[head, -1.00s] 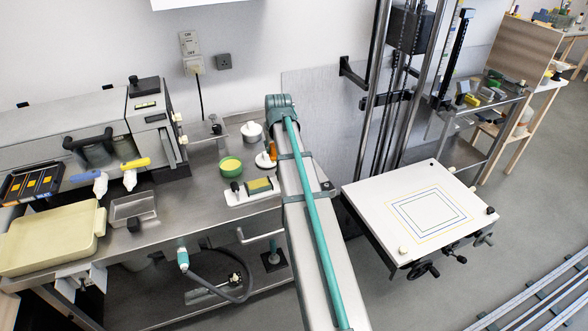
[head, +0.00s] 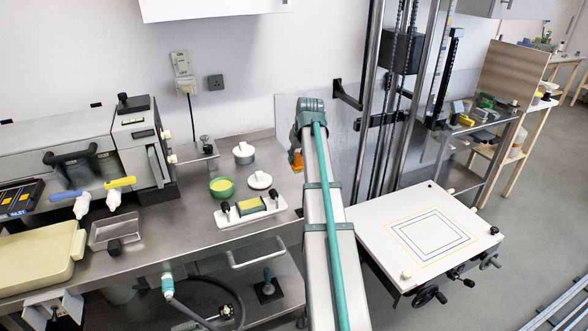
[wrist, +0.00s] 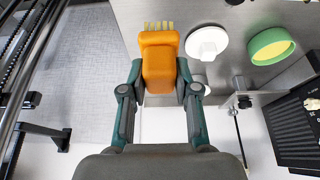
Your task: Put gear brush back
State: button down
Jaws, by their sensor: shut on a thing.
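The gear brush, with an orange handle (wrist: 158,68) and pale yellow bristles, is held between the two fingers of my gripper (wrist: 158,88) in the wrist view. The fingers are shut on the handle's sides. The bristles point to the top of the picture, away from my palm. In the head view only a bit of the orange handle (head: 297,161) shows at the left of my arm, over the right end of the steel bench (head: 180,228). My arm hides most of the gripper and the bristles there.
The enlarger column (head: 365,110) and white baseboard (head: 430,235) are at the right.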

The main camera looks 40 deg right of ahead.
jog(key=shift+w+d+f+p, duration=0.65)
jog(key=shift+w+f, duration=0.6)
jog(key=shift+f, duration=0.55)
jog(key=shift+w+d+f+p, duration=0.4)
jog(key=shift+w+d+f, duration=0.4)
jog(key=shift+w+f, duration=0.7)
jog(key=shift+w+d+f+p, duration=0.65)
jog(key=shift+w+f, duration=0.35)
jog(key=shift+f, duration=1.05)
jog(key=shift+f, duration=0.1)
jog(key=c, duration=0.9)
grip_release()
jog(key=shift+o, duration=0.2)
jog(key=b+v, duration=0.2)
jog(key=v, duration=1)
jog(key=shift+b, duration=0.4)
